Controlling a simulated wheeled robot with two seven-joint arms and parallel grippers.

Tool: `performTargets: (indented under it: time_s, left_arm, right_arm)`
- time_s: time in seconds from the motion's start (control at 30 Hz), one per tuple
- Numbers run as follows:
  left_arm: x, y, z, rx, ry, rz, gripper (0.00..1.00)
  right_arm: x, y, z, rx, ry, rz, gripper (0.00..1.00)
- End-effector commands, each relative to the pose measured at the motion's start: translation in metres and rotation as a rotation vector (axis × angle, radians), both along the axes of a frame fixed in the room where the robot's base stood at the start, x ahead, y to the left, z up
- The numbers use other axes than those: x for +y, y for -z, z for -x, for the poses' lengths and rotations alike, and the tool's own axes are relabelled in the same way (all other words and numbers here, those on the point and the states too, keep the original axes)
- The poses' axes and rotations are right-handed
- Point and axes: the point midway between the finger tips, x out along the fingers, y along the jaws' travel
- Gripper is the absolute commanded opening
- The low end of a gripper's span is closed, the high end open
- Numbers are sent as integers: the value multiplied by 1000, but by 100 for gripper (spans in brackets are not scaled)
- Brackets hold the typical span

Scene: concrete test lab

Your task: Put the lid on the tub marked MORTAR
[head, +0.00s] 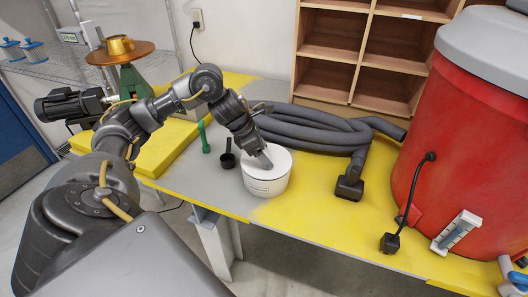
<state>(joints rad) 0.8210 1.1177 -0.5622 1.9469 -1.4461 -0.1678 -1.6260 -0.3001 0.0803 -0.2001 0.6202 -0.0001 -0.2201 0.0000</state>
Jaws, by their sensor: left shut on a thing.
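A white round tub (267,187) stands on the table near its front edge. Its label is too small to read. A white lid (282,161) lies over the tub's mouth and looks about level; I cannot tell whether it is fully seated. My left gripper (265,164) comes down from the upper left and is shut on the lid near its middle. The fingers hide the part they grip. My right gripper is not in view.
A black scoop (228,160) and a green-handled tool (204,138) stand left of the tub. A grey hose (315,135) lies coiled behind it, its black nozzle (350,186) to the right. A large red vessel (455,150) fills the right side. Yellow tabletop (310,215) in front is clear.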

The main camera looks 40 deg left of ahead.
Motion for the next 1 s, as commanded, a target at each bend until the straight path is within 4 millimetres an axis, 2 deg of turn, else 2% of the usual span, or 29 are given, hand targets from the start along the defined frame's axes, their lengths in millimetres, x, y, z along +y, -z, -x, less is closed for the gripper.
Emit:
performTargets:
  time_s: [0.13,0.17,0.33,0.77,1.0]
  left_arm:
    - [0,0,0,0,0,0,48]
    - [0,0,0,0,0,0,76]
    - [0,0,0,0,0,0,98]
    - [0,0,0,1,0,0,100]
    - [0,-9,0,0,0,0,100]
  right_arm:
    - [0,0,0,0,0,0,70]
    - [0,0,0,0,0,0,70]
    - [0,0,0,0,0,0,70]
    - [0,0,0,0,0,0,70]
    - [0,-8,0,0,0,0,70]
